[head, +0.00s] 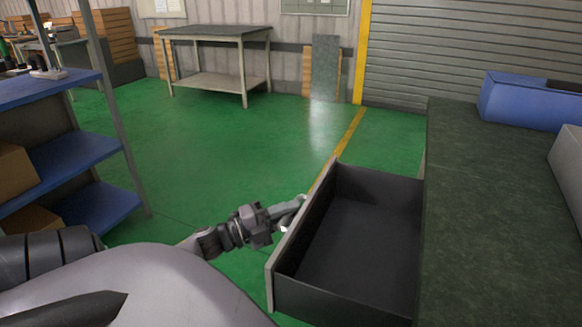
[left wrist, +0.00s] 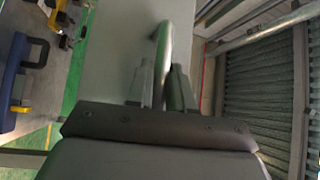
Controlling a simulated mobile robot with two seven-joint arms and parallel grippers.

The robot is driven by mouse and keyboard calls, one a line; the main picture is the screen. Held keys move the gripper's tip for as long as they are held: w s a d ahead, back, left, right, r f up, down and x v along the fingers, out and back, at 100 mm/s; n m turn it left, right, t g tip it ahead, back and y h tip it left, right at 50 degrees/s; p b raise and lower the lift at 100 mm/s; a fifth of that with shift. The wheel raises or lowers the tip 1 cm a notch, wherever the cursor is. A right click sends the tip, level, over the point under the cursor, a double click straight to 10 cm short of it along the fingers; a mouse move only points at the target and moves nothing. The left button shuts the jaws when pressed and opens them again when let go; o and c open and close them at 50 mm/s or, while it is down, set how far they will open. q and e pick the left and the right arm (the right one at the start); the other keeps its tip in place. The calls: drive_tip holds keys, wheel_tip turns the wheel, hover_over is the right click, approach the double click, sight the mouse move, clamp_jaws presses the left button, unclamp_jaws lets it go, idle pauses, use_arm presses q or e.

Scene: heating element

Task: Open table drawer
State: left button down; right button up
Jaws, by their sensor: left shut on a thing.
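The table drawer (head: 350,235) is pulled far out from under the dark table top (head: 490,220) in the head view, and its inside is empty. Its grey front panel (head: 300,228) faces left. My left gripper (head: 290,207) is at the outer side of this panel, near its middle. In the left wrist view, the drawer handle (left wrist: 163,52) is a curved metal bar running down between the two fingers of my left gripper (left wrist: 163,88). The fingers are shut on the handle. My right gripper is not in view.
A blue box (head: 530,100) and a grey object (head: 568,165) stand on the table top. A shelf with blue boards (head: 75,155) is at the left. A workbench (head: 215,35) stands at the back. Green floor (head: 230,140) between them is clear.

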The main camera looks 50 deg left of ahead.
use_arm(q)
drive_tip(key=c, duration=1.1)
unclamp_jaws()
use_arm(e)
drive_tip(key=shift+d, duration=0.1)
use_arm(q)
drive_tip(key=v, duration=0.7)
drive_tip(key=shift+p, duration=0.35)
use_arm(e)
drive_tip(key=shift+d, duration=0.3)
use_arm(q)
drive_tip(key=shift+s, duration=0.1)
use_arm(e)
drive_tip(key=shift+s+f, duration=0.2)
use_arm(q)
drive_tip(key=shift+s, duration=0.1)
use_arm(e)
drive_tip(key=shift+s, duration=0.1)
